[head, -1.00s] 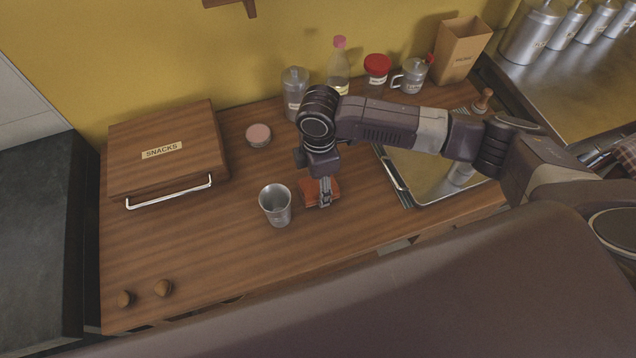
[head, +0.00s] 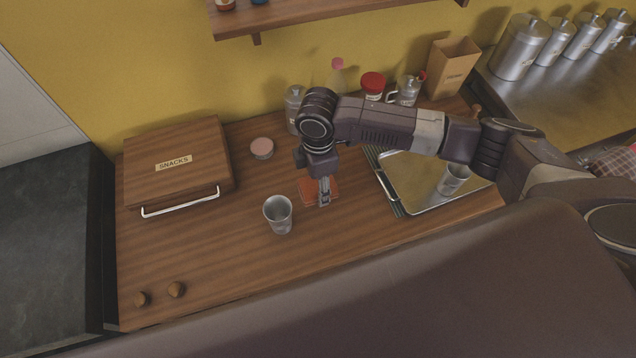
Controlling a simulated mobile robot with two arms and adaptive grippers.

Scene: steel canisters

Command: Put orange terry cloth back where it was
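The orange terry cloth (head: 308,192) is near the middle of the head view, to the right of a steel cup (head: 278,215) and apart from it. My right gripper (head: 324,200) points down over the cloth with its fingers close together on it. It looks shut on the cloth, whose middle is partly hidden by the fingers. The cloth appears a little above the wooden counter (head: 220,265), but the height is hard to judge. My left gripper is not in view.
A wooden SNACKS box (head: 175,160) and a round pink-topped tin (head: 262,149) stand left and behind. A steel tray (head: 425,175) holding a cup (head: 453,180) lies right. Bottles, a red-lidded jar (head: 373,86) and a paper bag (head: 453,68) line the wall. Two brown knobs (head: 160,294) sit front left.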

